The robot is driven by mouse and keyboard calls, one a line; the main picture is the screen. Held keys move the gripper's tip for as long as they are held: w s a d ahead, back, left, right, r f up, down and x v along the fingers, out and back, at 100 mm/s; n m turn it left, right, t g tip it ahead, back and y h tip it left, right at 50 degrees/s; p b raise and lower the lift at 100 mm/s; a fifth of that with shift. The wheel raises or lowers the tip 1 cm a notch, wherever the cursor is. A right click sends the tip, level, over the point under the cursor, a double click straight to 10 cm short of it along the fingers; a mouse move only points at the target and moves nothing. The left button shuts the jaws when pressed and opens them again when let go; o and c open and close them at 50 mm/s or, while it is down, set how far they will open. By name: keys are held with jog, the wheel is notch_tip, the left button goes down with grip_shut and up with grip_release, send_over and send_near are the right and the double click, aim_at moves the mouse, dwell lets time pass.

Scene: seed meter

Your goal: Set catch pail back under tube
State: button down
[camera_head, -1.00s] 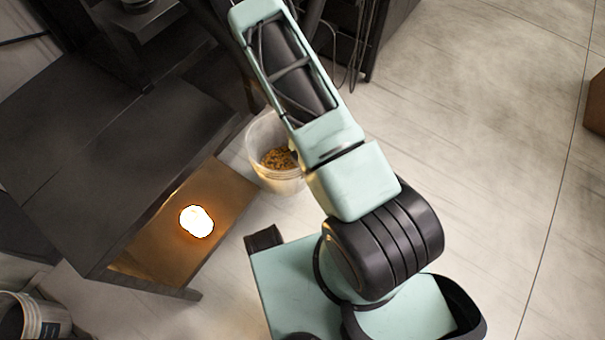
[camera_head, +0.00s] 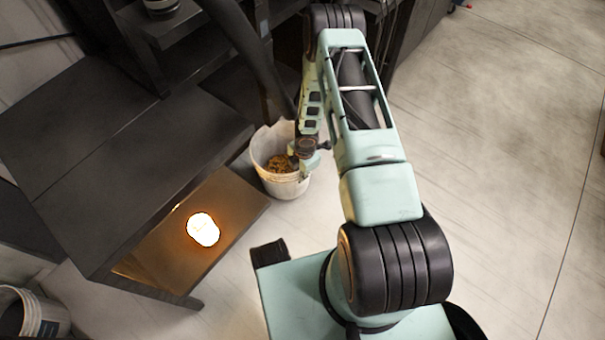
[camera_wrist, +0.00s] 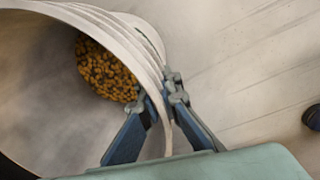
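The catch pail (camera_head: 262,150) is a whitish bucket with golden seed in its bottom. In the head view it is right of the bench, near the lower end of a dark slanting tube (camera_head: 262,72). I cannot tell whether its base touches the floor or whether its mouth is squarely under the tube. My gripper (camera_head: 304,158) is at the pail's right rim. In the wrist view my gripper (camera_wrist: 163,95) has one finger inside the pail (camera_wrist: 40,90) and one outside, appearing closed on its wall. The contact itself is partly hidden.
A dark bench (camera_head: 110,140) stands left of the pail, with a lower brown shelf (camera_head: 160,262) bearing a glowing lamp (camera_head: 203,229). Another bucket (camera_head: 42,315) is at the lower left. Dark cabinetry (camera_head: 425,35) stands behind. The pale floor (camera_head: 500,130) to the right is clear.

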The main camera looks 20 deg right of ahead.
jog(key=shift+w+f, duration=0.1)
jog(key=shift+w, duration=0.35)
jog(key=shift+a+f+b, duration=0.1)
jog(key=shift+f+b, duration=0.3)
jog(key=shift+f, duration=1.3)
jog(key=c, duration=2.2)
grip_release()
jog(key=shift+o, duration=0.2)
jog(key=r+p, duration=0.1)
jog(key=r, duration=0.3)
jog(key=r+p, duration=0.2)
jog(key=r, duration=0.2)
jog(key=s+r+p, duration=0.1)
jog(key=r, duration=0.3)
jog(key=shift+s+d+p, duration=0.1)
jog(key=shift+d+p, duration=0.1)
jog(key=shift+p, duration=0.15)
